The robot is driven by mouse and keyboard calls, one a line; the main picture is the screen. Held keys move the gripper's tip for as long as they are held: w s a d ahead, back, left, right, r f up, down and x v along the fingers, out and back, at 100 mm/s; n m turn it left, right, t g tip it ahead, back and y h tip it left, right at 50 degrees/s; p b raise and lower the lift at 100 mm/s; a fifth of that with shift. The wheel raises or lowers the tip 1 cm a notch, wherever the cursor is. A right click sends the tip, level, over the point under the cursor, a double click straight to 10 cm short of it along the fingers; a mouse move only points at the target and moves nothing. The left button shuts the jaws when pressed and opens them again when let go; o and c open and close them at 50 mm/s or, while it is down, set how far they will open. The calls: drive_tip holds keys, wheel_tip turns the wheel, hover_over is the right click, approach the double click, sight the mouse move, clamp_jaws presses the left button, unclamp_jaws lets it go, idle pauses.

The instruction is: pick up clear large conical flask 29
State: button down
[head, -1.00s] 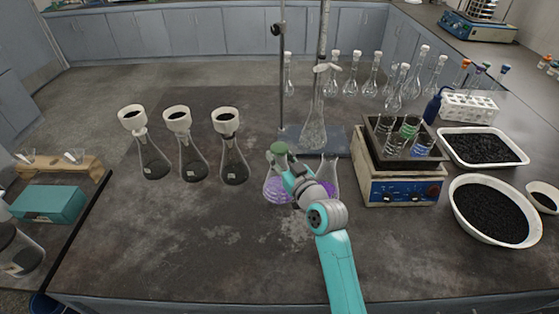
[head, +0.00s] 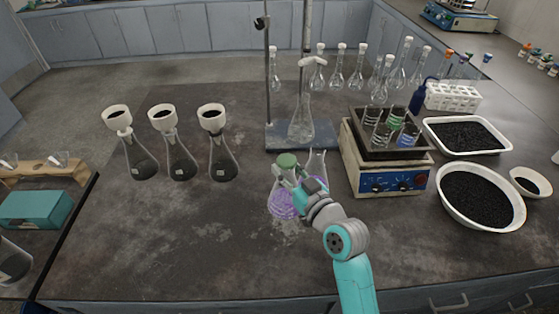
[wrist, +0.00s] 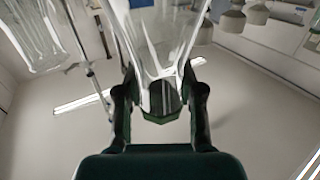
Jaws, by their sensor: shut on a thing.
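The conical flask with a green stopper (head: 288,160) has clear glass and purple liquid (head: 283,207) low inside it. My gripper (head: 298,183) is shut on its neck. In the wrist view my gripper (wrist: 160,100) has one finger on each side of the clear neck, with the green stopper (wrist: 160,115) between them; the picture is upside down and the flask's body runs out of its top edge. The flask stands about upright; I cannot tell how far its base is off the bench. No number is readable. A second clear flask (head: 317,163) is just behind it, partly hidden by my arm.
Three filter flasks (head: 222,160) with white funnels stand at left. A stand with a flask (head: 301,122) is behind. A hotplate (head: 390,182) with beakers is at right, beside trays of black granules (head: 480,199). The bench's front left is clear.

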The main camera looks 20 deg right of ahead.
drive_tip(key=shift+s+d, duration=0.25)
drive_tip(key=shift+s, duration=1.05)
drive_tip(key=shift+s+d, duration=0.2)
drive_tip(key=shift+s, duration=1.05)
drive_tip(key=shift+s+d, duration=0.25)
drive_tip(key=shift+s, duration=1.05)
drive_tip(key=shift+s+r, duration=0.15)
drive_tip(key=shift+r, duration=1.15)
drive_tip(key=shift+s+r, duration=0.1)
drive_tip(key=shift+r, duration=1.15)
drive_tip(key=shift+w, duration=0.15)
